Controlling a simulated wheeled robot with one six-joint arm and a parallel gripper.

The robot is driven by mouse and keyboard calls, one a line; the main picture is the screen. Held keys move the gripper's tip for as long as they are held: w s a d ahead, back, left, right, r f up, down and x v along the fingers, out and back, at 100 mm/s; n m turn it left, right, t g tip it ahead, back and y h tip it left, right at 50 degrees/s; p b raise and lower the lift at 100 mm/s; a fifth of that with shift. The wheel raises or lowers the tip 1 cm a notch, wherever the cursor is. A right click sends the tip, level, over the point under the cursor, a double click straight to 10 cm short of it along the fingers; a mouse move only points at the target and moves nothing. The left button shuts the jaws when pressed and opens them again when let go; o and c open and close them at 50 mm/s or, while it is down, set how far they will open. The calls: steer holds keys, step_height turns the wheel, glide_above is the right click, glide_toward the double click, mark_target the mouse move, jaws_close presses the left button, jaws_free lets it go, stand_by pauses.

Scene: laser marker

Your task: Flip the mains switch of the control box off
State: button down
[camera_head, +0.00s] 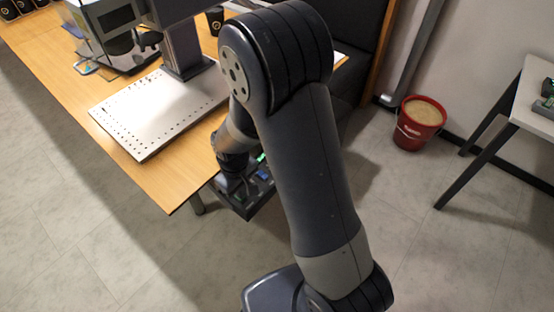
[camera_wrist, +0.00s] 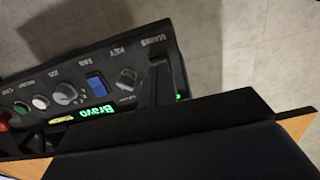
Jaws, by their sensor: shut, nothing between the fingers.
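The dark control box (camera_wrist: 60,50) fills the left of the wrist view, its lettering upside down. Its MAINS label is at the right end. In the head view the box (camera_head: 240,207) is at the table's front corner, partly behind my arm. My gripper (camera_head: 234,182) is shut and empty, pointing down over it.
The wooden table (camera_head: 165,180) bears a perforated plate (camera_head: 150,120) and machine. A red bucket (camera_head: 419,124) stands on open floor.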

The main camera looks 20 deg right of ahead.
steer(key=shift+f+b, duration=0.55)
steer(key=shift+f, duration=0.15)
steer(key=shift+r+p, duration=2.7)
steer(key=shift+r, duration=0.9)
steer(key=shift+f, duration=0.2)
step_height(320, 180, down, 7)
steer(key=b, duration=0.5)
steer(key=shift+b, duration=0.3)
steer(key=shift+r, duration=0.25)
steer(key=shift+r+p, duration=0.1)
steer(key=shift+p, duration=0.2)
